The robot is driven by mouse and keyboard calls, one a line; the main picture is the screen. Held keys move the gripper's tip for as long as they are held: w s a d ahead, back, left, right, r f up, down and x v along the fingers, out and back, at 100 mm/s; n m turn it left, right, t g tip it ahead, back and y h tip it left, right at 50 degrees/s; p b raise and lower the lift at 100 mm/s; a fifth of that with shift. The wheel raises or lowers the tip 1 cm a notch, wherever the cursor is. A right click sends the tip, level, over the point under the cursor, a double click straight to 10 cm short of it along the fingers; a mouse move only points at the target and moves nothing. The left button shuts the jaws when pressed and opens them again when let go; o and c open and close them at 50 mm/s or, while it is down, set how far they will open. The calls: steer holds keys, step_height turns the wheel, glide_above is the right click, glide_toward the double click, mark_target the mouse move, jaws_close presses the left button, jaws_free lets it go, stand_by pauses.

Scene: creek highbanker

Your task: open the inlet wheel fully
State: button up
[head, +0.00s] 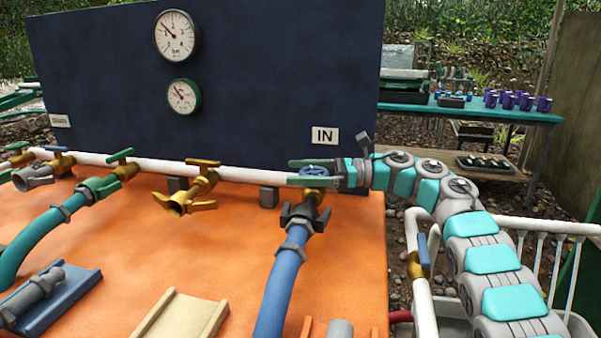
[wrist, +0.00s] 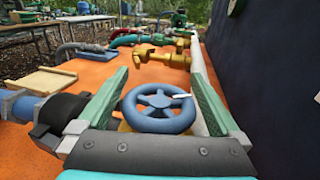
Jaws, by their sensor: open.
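The inlet wheel (head: 316,170) is a small blue handwheel on a brass valve below the IN sign (head: 325,136). In the wrist view, the wheel (wrist: 158,119) shows its spokes and a white mark at the right of its rim. My gripper (head: 289,172) reaches in from the right at the wheel. Its green fingers are open, one on each side of the wheel, as the wrist view of my gripper (wrist: 160,75) shows. Small gaps seem to show between the fingers and the rim; I cannot tell about contact lower down.
A blue hose (head: 281,285) with a dark coupling (head: 303,215) runs forward from the inlet valve. A white pipe (head: 240,174) with other brass valves runs left along the dark panel (head: 270,70). Two gauges (head: 175,36) hang on the panel. A white railing (head: 540,230) stands right.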

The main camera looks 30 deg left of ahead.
steer(key=v, duration=0.7)
steer(key=shift+w+d+b, duration=0.2)
steer(key=shift+d+b, duration=0.1)
steer(key=shift+b, duration=0.1)
